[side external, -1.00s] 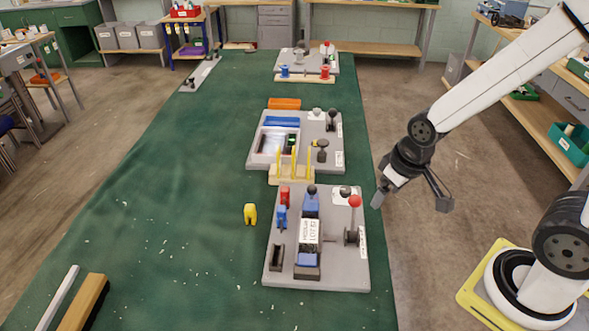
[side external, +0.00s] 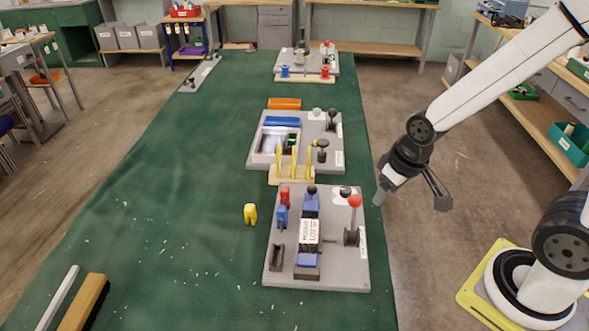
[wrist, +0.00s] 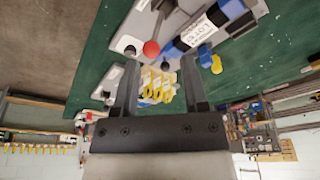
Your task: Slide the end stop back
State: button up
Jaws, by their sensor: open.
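The nearest grey fixture plate (side external: 345,275) carries a blue slide block (side external: 310,204) with a white label, a red-ball lever (side external: 355,201) and dark end blocks. A dark block (side external: 306,273) stands at the near end of the blue slide, and another dark block (side external: 277,257) is to its left. I cannot tell which part is the end stop. My gripper (side external: 410,200) is open and empty, off the table's right edge, up and right of this plate. In the wrist view my gripper (wrist: 160,65) has its fingers wide apart; the red ball (wrist: 151,48) shows between them.
A wooden rack (side external: 292,175) with yellow pieces stands beyond the plate. A second grey fixture (side external: 335,158) and a third lie farther back. A small yellow piece (side external: 250,214) stands left of the plate. A wood-backed brush (side external: 84,300) lies front left. The green table (side external: 170,220) is mostly clear on the left.

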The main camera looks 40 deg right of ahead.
jog(key=w+d+f+m+g, duration=0.1)
jog(key=w+f, duration=0.2)
jog(key=w, duration=0.9)
jog(key=m+g+y, duration=0.1)
jog(key=y, duration=0.1)
send_over(312, 189)
jog(key=d, duration=0.2)
jog(key=f, duration=0.6)
jog(key=shift+w, duration=0.35)
jog(key=shift+f, duration=0.1)
jog(key=shift+w+a+f, duration=0.1)
jog(key=shift+a+f, duration=0.15)
jog(key=shift+f, duration=1)
jog(key=shift+s+a+f, duration=0.1)
jog(key=shift+a+f, duration=0.1)
jog(key=shift+f, duration=1)
jog(key=shift+w+a+f, duration=0.1)
jog(key=shift+a+f, duration=0.15)
jog(key=shift+f, duration=1)
grip_shut()
